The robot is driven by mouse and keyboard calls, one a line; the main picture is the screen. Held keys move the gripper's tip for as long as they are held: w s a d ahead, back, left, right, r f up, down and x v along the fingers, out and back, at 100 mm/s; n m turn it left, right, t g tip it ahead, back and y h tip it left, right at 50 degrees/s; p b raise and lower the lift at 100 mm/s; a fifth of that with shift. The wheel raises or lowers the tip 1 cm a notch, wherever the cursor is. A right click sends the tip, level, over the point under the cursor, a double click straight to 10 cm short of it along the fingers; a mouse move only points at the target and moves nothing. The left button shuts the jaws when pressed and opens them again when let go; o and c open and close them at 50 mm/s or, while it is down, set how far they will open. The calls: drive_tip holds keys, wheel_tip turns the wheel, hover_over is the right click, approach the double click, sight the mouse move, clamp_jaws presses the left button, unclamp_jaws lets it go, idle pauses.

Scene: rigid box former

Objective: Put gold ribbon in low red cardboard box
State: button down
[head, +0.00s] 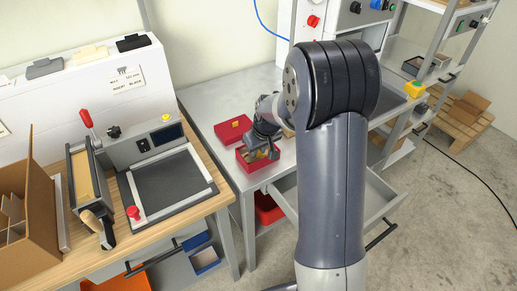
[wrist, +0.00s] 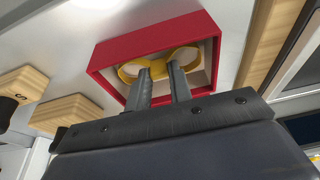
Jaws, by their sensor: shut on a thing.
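The low red cardboard box (wrist: 112,52) sits open on the grey metal table, with a pale inside. In the head view the red box (head: 243,164) is partly hidden by my gripper (head: 268,153). In the wrist view the gold ribbon (wrist: 131,71) shows as looped bands within the outline of the box opening. My gripper (wrist: 161,76) is over the box, its two fingers reaching to the ribbon and shut on it. I cannot tell whether the ribbon touches the box floor.
A red lid-like piece with a small yellow mark (head: 233,129) lies behind the box. A wooden bench with a black-plated machine (head: 170,183) stands to the left. An open drawer (head: 378,197) juts out below the table at right.

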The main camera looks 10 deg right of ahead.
drive_tip(key=shift+f, duration=0.15)
drive_tip(key=c, duration=1.3)
unclamp_jaws()
drive_tip(key=shift+r, duration=0.35)
drive_tip(key=v, duration=1.1)
drive_tip(key=shift+s+d+r, duration=0.1)
drive_tip(key=shift+s+r, duration=0.1)
drive_tip(key=shift+r, duration=0.15)
